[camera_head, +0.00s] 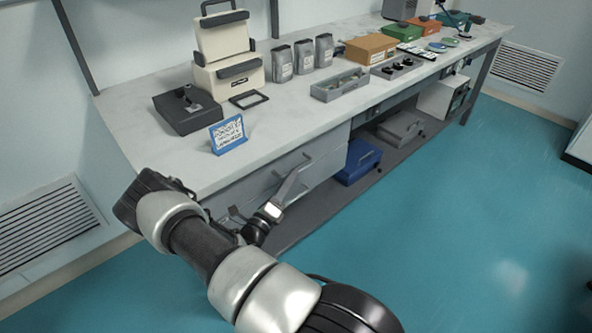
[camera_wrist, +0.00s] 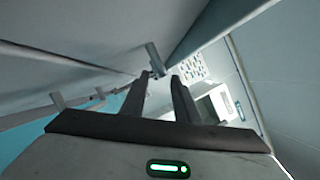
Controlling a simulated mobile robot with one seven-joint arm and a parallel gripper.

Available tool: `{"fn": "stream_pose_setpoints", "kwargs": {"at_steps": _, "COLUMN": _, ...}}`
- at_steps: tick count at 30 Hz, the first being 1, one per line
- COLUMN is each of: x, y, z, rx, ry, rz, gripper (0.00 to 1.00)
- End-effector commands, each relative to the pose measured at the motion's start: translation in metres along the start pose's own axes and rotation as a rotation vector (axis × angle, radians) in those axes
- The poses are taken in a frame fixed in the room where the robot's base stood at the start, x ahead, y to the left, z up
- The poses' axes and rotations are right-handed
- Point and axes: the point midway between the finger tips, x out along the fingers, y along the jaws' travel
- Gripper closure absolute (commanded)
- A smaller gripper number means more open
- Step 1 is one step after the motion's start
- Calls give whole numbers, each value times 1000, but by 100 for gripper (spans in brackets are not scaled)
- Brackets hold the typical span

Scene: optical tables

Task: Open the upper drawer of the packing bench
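The packing bench (camera_head: 150,125) has a light top and grey drawer fronts (camera_head: 328,162) under its left end. The fronts look flush with the bench; my arm covers part of them. A slanted grey bar handle (camera_head: 291,184) shows on the fronts in the head view. In the wrist view, a grey handle (camera_wrist: 155,58) stands just beyond and between the fingertips of my gripper (camera_wrist: 163,80). The two dark fingers are apart, with nothing clearly between them. Whether they touch the handle I cannot tell. Another handle (camera_wrist: 75,98) shows to the left. In the head view the fingers are mostly hidden.
A blue-and-white sign (camera_head: 228,135), a dark box (camera_head: 187,111), silver pouches (camera_head: 303,57) and a grey tray (camera_head: 340,86) stand on the bench. A blue bin (camera_head: 358,162) and a grey case (camera_head: 400,127) sit on the lower shelf. The teal floor (camera_head: 480,220) in front is clear.

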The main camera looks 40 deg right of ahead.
Motion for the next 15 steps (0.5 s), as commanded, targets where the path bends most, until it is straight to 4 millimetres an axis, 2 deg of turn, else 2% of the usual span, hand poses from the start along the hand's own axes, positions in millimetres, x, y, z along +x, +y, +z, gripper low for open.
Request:
{"fn": "stream_pose_setpoints", "kwargs": {"at_steps": 3, "x": 22, "y": 0, "z": -1, "rx": 1, "ry": 2, "rz": -3, "gripper": 72}}
{"fn": "stream_pose_setpoints", "kwargs": {"at_steps": 6, "x": 36, "y": 0, "z": -1, "rx": 2, "ry": 2, "rz": -2, "gripper": 72}}
{"fn": "stream_pose_setpoints", "kwargs": {"at_steps": 15, "x": 51, "y": 0, "z": 0, "rx": 1, "ry": 1, "rz": 0, "gripper": 72}}
